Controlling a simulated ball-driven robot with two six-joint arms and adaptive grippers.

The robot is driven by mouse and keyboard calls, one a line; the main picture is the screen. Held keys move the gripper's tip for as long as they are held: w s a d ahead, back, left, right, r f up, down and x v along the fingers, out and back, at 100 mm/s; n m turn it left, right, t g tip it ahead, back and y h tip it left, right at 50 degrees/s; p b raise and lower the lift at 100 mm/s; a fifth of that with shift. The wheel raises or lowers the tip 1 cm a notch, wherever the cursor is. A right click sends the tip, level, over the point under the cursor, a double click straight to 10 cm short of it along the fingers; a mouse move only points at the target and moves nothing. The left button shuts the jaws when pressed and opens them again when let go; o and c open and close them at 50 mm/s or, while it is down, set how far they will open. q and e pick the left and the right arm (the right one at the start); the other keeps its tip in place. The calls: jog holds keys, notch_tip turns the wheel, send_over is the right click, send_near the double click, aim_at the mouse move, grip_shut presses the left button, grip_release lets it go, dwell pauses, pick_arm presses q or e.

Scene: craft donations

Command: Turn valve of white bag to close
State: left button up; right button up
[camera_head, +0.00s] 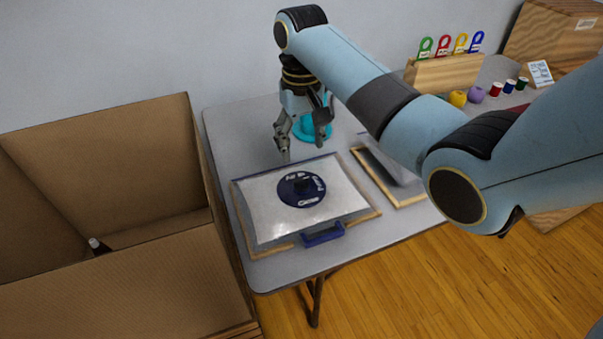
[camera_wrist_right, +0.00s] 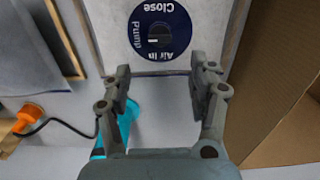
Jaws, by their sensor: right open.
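The white bag (camera_head: 262,207) lies flat on a wood-edged board on the grey table, with a dark blue handle (camera_head: 323,235) at its front edge. Its valve (camera_head: 301,189) is a round dark blue dial with white lettering and a black knob in the middle. In the right wrist view the valve (camera_wrist_right: 160,28) reads "Close", "Pump" and "Air In", beyond my fingertips. My right gripper (camera_head: 297,141) hangs behind the bag, apart from the valve. Its fingers (camera_wrist_right: 163,80) are open and empty. My left gripper is not in view.
A large open cardboard box (camera_head: 105,185) stands close left of the table. A teal object (camera_head: 312,129) is behind my right gripper. A second wood-framed board (camera_head: 378,175) lies right of the bag, under my arm. Spools and a wooden rack (camera_head: 445,73) stand at the back right.

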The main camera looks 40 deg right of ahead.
aim_at(301, 179)
notch_tip(301, 179, down, 10)
jog(key=shift+r+b, duration=0.1)
jog(key=shift+b, duration=0.45)
jog(key=shift+c, duration=0.4)
jog(key=c, duration=1.1)
jog(key=shift+r, duration=0.1)
